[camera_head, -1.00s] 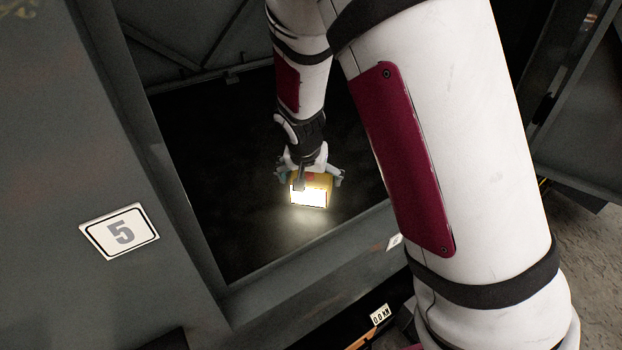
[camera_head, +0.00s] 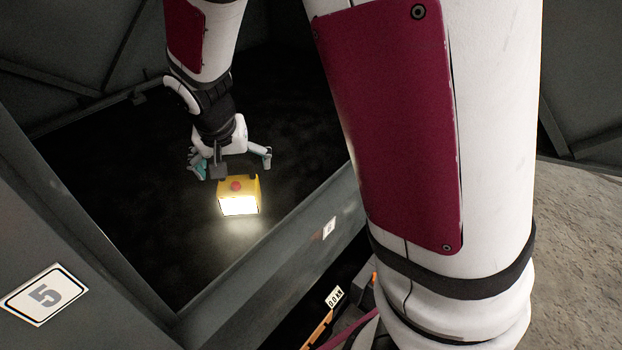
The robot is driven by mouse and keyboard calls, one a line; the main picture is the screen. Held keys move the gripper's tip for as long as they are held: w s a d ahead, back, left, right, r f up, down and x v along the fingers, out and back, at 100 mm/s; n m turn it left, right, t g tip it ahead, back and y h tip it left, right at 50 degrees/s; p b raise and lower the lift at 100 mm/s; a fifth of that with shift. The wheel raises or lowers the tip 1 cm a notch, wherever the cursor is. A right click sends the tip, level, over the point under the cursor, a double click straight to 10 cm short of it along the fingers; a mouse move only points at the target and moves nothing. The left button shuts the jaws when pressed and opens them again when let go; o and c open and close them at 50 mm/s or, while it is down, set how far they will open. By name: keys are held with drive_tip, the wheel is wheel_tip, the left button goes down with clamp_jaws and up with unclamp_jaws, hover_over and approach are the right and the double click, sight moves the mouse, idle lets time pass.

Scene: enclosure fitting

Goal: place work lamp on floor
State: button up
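The work lamp (camera_head: 239,194) is a small yellow box with a red button on top and a brightly lit front face. It stands upright on the dark floor (camera_head: 290,130) inside the enclosure and lights the floor in front of it. My gripper (camera_head: 230,170) is just above and behind the lamp, pointing down. Its fingers are spread wide, one to each side, and do not hold the lamp. A small gap seems to lie between the fingers and the lamp's top.
Grey enclosure walls and a raised front sill (camera_head: 270,240) surround the floor. A plate marked 5 (camera_head: 45,294) is on the left post. A small label (camera_head: 335,297) shows below the sill. Rough ground (camera_head: 590,260) lies at the right. The enclosure floor around the lamp looks clear.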

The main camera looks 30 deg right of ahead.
drive_tip(key=s+d+r+n+g+y, duration=0.1)
drive_tip(key=s+d+r, duration=0.1)
drive_tip(key=s+r, duration=0.45)
drive_tip(key=s+d+r+n+g, duration=0.1)
drive_tip(key=s+d+r, duration=0.2)
drive_tip(key=s, duration=0.7)
drive_tip(key=s+r+n, duration=0.3)
drive_tip(key=s, duration=1.3)
drive_tip(key=shift+s+g+y, duration=0.2)
drive_tip(key=shift+g+y, duration=0.1)
wheel_tip(320, 180, up, 19)
drive_tip(key=t+p, duration=0.3)
drive_tip(key=p, duration=1.4)
